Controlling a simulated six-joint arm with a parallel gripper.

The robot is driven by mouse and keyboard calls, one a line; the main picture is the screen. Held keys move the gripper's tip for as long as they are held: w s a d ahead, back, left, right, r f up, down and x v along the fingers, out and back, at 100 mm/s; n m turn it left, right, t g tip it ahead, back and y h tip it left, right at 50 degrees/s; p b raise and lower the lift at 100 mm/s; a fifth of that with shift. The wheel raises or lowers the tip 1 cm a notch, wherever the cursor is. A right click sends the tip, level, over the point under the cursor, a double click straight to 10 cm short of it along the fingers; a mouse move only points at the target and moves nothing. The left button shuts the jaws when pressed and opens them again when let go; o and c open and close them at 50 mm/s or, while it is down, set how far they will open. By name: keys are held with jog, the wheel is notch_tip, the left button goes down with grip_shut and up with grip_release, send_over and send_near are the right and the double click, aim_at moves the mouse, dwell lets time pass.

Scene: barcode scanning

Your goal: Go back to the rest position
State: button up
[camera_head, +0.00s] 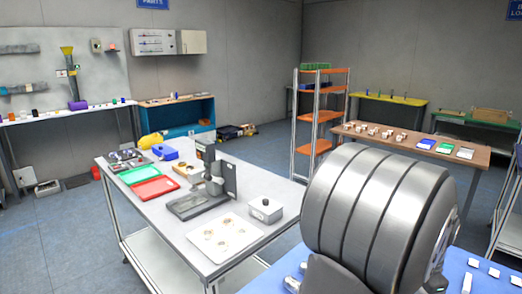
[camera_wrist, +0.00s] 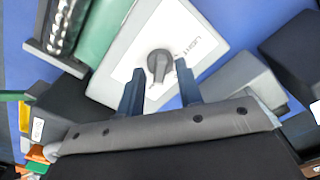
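My gripper (camera_wrist: 159,68) shows in the wrist view with its two dark blue fingers apart. A round grey knob (camera_wrist: 158,64) on a white and grey box (camera_wrist: 190,30) appears between the fingertips. I cannot tell how far the knob is from them, but I see no grip on it. In the head view my gripper is out of sight; my large grey arm link fills the lower right. No barcode scanner can be made out.
In the wrist view, a grey block (camera_wrist: 225,80) and a dark block (camera_wrist: 296,50) lie on the right, over a blue surface (camera_wrist: 235,18). The head view shows a cluttered white table (camera_head: 150,222), an orange shelf rack (camera_head: 320,117) and a brown table (camera_head: 455,146).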

jog(key=n, duration=1.2)
dwell(0.3)
